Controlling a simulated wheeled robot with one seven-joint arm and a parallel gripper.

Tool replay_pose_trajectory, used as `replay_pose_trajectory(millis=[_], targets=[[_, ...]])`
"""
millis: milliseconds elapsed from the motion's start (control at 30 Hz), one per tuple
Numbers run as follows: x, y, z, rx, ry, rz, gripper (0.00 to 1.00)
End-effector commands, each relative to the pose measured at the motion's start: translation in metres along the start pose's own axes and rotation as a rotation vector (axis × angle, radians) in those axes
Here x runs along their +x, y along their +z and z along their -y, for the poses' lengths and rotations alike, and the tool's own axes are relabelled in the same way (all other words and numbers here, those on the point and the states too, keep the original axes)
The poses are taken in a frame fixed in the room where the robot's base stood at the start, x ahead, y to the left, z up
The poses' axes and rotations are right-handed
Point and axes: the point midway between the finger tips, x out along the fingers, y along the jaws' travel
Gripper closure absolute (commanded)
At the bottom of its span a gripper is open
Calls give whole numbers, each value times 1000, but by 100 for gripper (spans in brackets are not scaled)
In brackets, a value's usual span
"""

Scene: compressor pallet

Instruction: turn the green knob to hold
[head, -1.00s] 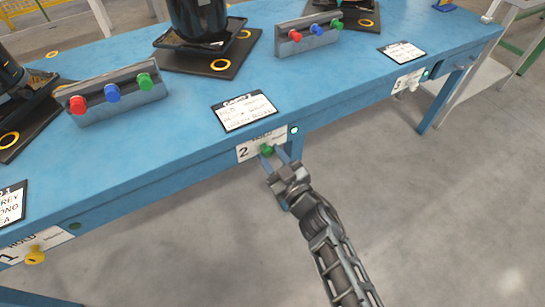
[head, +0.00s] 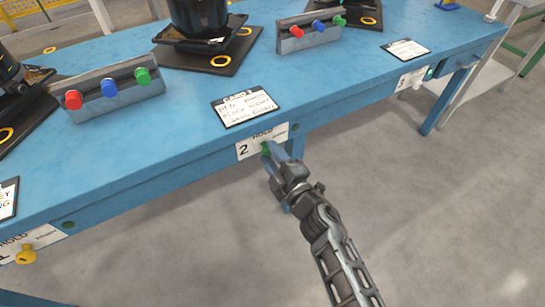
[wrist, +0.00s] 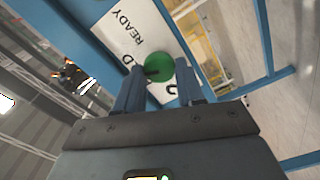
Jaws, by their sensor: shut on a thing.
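The green knob (head: 265,149) sits on a white plate (head: 250,144) marked 2 on the front edge of the blue bench. My gripper (head: 268,155) reaches up to it from below right and is shut on it. In the wrist view the knob (wrist: 186,77) shows as a round green cap between and just beyond the two blue-grey fingers (wrist: 160,92). The word READY is readable on the plate (wrist: 128,30) there. The fingers partly hide the other lettering, and I cannot tell exactly where the knob points.
The blue bench (head: 180,135) carries a written card (head: 245,107) above the plate and button boxes (head: 112,90) further back. A yellow knob (head: 26,256) is on the left plate. A small lamp (head: 295,128) beside plate 2 looks dark. The floor in front is clear.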

Motion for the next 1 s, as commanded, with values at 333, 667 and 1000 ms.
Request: replay_pose_trajectory(millis=[333, 667, 1000], targets=[[-1, 1, 3, -270, -2, 0, 92], [-1, 1, 3, -404, -2, 0, 92], [-1, 0, 3, -431, -3, 0, 92]])
